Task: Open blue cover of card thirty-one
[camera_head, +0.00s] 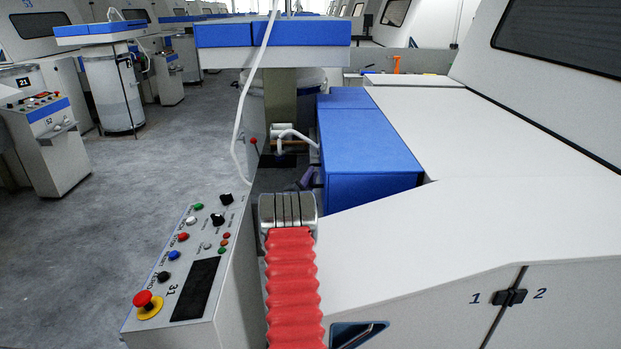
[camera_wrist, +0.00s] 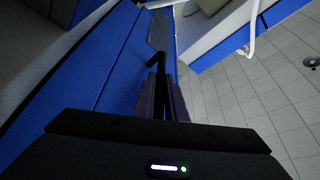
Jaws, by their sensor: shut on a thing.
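The blue cover (camera_head: 372,180) is on the machine right of the control panel marked 31 (camera_head: 193,290). Its side facing the head camera looks flat and in line with the blue top. In the wrist view the blue cover (camera_wrist: 118,75) runs diagonally, with a black handle (camera_wrist: 156,60) standing out from it. My gripper (camera_wrist: 164,90) has its two dark purple fingers closed on this handle, one on each side. In the head view only a bit of my gripper (camera_head: 307,178) shows at the cover's left side; the handle is hidden there.
The control panel with buttons and a red emergency stop (camera_head: 148,303) stands close on the left. A white hose (camera_head: 243,110) hangs down by a blue-edged platform (camera_head: 272,34). White machine housing (camera_head: 480,220) fills the right. The grey floor (camera_head: 150,190) at left is clear.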

